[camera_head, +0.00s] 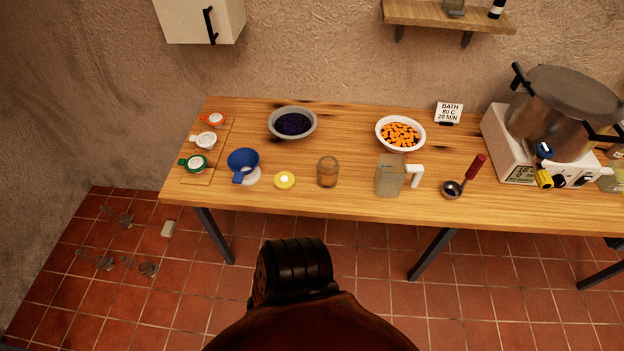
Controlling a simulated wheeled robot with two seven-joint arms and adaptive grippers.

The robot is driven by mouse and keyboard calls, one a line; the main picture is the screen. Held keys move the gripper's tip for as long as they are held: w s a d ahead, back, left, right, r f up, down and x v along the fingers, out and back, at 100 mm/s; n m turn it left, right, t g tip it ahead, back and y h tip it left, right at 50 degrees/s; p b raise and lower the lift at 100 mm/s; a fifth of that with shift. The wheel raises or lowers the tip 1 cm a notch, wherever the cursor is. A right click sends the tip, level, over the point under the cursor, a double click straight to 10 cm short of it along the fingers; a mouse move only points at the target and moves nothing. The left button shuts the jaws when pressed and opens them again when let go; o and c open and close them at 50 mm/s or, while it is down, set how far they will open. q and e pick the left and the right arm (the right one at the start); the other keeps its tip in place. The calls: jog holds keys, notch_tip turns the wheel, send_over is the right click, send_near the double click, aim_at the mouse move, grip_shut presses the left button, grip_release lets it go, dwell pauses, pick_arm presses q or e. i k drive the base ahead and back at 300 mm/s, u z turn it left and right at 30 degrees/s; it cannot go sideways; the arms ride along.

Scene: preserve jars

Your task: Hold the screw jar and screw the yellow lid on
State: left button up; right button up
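The screw jar (327,173) is a small clear glass jar standing upright near the front edge of the wooden table. No lid shows on it. The yellow lid (284,180) is a round disc with a pale centre. It lies flat on the table just left of the jar, apart from it. Neither of my grippers is in view; only a part of my own body shows at the bottom middle.
A blue funnel (243,162) stands left of the lid. A jug (390,176) and a ladle (453,188) are right of the jar. Behind are a bowl of dark fruit (293,123) and a bowl of orange pieces (400,133). A large pot (562,108) stands far right.

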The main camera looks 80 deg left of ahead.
aim_at(328, 166)
jog(key=k, duration=1.05)
jog(key=u, duration=1.45)
jog(key=i, duration=0.35)
